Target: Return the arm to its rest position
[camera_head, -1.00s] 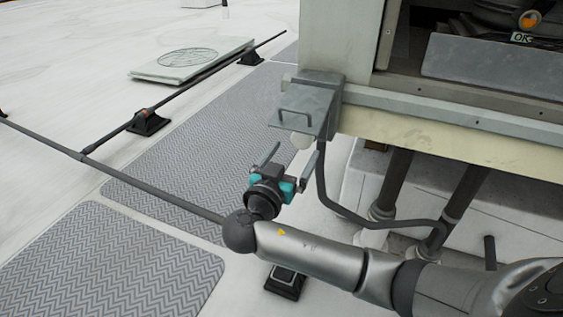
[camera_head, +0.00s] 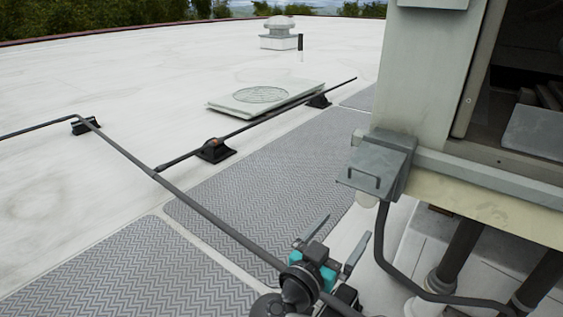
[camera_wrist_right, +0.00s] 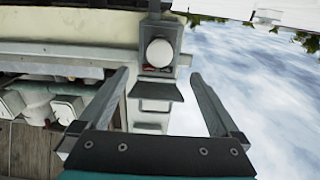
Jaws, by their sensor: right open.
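My right gripper (camera_head: 343,232) is at the bottom of the head view, its two grey fingers apart and nothing between them. It is below and to the left of the small grey metal box (camera_head: 378,166) on the corner of the large cooler cabinet (camera_head: 425,75), clear of both. In the right wrist view the open fingers of the gripper (camera_wrist_right: 160,76) frame the box's underside, where a white round part (camera_wrist_right: 159,53) shows. Most of my right arm is outside the head view. My left gripper is not in view.
A dark pipe (camera_head: 215,225) on black supports (camera_head: 215,151) crosses the roof, passing close to the gripper in the picture. Grey walkway mats (camera_head: 265,190) lie beneath. A flat hatch (camera_head: 262,97) and a roof vent (camera_head: 280,32) stand farther back. A dark cable (camera_head: 385,255) hangs under the box.

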